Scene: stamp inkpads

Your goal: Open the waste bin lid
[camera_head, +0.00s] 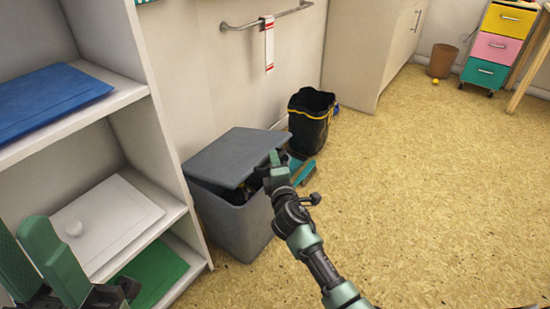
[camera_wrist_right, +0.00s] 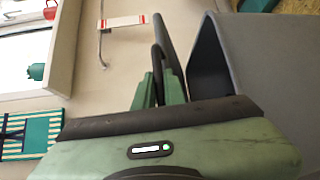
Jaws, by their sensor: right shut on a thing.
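The waste bin (camera_head: 236,226) is a grey box on the floor beside the shelf. Its flat grey lid (camera_head: 232,153) is raised a little at the front, and a dark gap shows between lid and rim. My right gripper (camera_head: 276,167) is at the lid's right front edge, shut on it. In the right wrist view, the fingers (camera_wrist_right: 160,88) close around the thin dark lid edge (camera_wrist_right: 166,45), with the bin's grey side (camera_wrist_right: 255,65) to the right. My left gripper (camera_head: 24,232) is at the lower left, fingers apart and empty, away from the bin.
A white shelf (camera_head: 118,92) with blue, white and green flat items stands left of the bin. A black bin with a yellow band (camera_head: 309,125) and a teal item (camera_head: 303,172) are behind. A towel rail (camera_head: 268,18) is on the wall.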

